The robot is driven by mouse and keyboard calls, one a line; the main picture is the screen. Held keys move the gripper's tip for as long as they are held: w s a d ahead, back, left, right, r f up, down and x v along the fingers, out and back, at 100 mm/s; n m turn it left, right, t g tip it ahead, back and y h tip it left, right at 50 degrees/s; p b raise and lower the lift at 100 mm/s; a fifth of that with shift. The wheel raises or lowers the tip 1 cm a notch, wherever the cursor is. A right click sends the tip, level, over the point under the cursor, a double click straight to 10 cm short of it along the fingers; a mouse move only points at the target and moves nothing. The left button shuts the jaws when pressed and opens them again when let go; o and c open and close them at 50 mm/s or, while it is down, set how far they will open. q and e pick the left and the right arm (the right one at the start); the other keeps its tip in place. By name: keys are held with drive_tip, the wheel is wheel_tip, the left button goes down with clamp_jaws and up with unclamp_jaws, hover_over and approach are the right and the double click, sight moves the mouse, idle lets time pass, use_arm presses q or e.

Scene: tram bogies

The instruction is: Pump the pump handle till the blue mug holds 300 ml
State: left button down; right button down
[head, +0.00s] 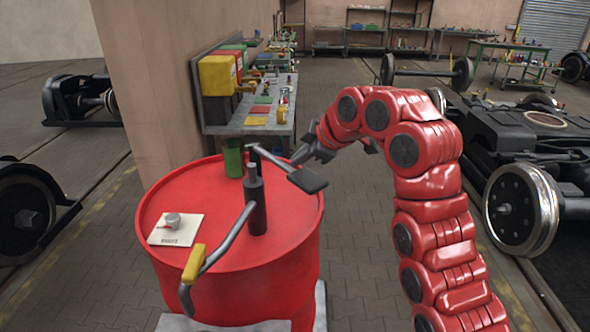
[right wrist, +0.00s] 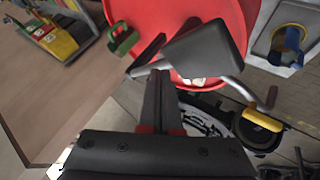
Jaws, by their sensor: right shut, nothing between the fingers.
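A dark pump (head: 256,205) stands on a red drum (head: 305,225). Its pump handle (head: 308,181) is a grey bar with a flat black paddle end; the paddle fills the upper middle of the right wrist view (right wrist: 200,50). My right gripper (head: 297,157) is shut and empty, close beside the paddle; I cannot tell whether they touch. Its dark fingers also show in the right wrist view (right wrist: 162,85). A bent grey spout (head: 222,245) with a yellow part comes off the pump. The blue mug (right wrist: 292,42) shows in the right wrist view; its fill level is unreadable. My left gripper is out of view.
A green mug (head: 233,158) stands on the drum's back edge. A white card (head: 160,236) with a small grey cup (head: 173,220) lies on the drum's left. A workbench (head: 285,122) with bins stands behind. Wheelsets and a bogie (head: 525,205) stand to the right.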

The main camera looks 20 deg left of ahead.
sight(300, 180)
drive_tip(key=shift+f+b, duration=2.5)
drive_tip(key=shift+f, duration=0.45)
idle(1.8)
drive_tip(key=shift+r, duration=0.1)
drive_tip(key=shift+r+p, duration=2.3)
drive_tip(key=shift+r, duration=1)
drive_tip(key=shift+a+r+p, duration=0.1)
drive_tip(key=shift+r+p, duration=1.7)
drive_tip(key=shift+r, duration=0.8)
drive_tip(key=shift+f, duration=0.1)
